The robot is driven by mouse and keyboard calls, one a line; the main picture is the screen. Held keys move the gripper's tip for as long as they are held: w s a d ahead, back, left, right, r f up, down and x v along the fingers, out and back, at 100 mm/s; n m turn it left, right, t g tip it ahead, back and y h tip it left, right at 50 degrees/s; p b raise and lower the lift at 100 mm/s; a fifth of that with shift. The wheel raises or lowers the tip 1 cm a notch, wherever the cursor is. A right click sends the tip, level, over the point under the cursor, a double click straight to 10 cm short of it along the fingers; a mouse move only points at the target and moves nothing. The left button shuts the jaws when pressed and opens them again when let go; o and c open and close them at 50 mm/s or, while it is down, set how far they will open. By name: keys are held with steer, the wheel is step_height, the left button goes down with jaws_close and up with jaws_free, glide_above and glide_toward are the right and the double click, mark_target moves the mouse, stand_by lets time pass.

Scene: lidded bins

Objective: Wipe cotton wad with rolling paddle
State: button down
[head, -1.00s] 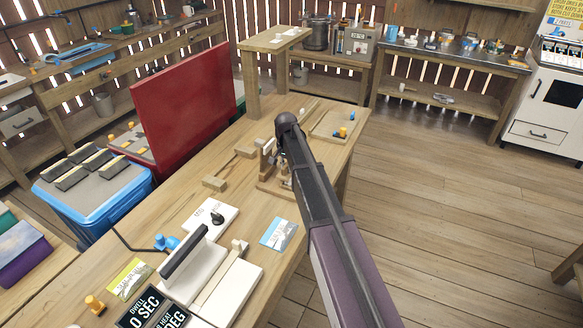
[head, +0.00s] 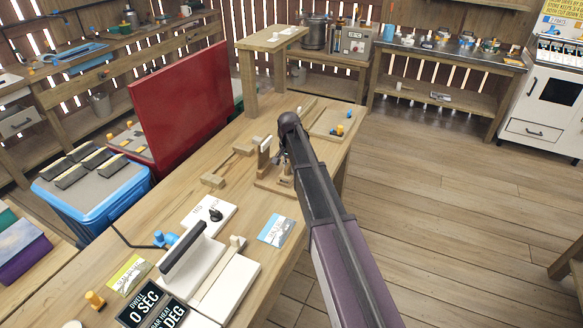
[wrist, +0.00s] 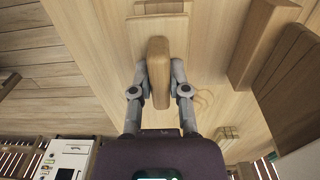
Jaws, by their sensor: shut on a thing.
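My gripper (wrist: 158,72) is shut on a smooth, rounded wooden paddle (wrist: 158,48), gripped between both fingertips in the wrist view. In the head view my gripper is at the end of my dark arm, low over the wooden workbench (head: 150,217), and mostly hidden by my wrist. Pale wooden pieces and a small white-faced block (head: 265,144) stand just left of it. I cannot make out a cotton wad for certain.
A red upright panel (head: 182,105) and a blue bin (head: 95,212) stand left of the bench. A white press-like device (head: 230,282) with a black bar is near the front. A shallow wooden tray (head: 327,124) lies behind my gripper. Open floor is to the right.

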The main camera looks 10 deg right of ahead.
steer(key=shift+w+a, duration=0.6)
steer(key=shift+a, duration=0.3)
steer(key=shift+s+d+r, duration=0.1)
steer(key=shift+s+d, duration=0.6)
steer(key=shift+d, duration=0.2)
steer(key=shift+s+d, duration=0.5)
steer(key=shift+d, duration=0.15)
steer(key=shift+r+p, duration=0.8)
steer(key=shift+w+r+p, duration=0.1)
steer(key=shift+r+p, duration=0.15)
steer(key=shift+p, duration=0.1)
step_height(320, 180, up, 5)
steer(key=p, duration=0.5)
steer(key=shift+r, duration=0.15)
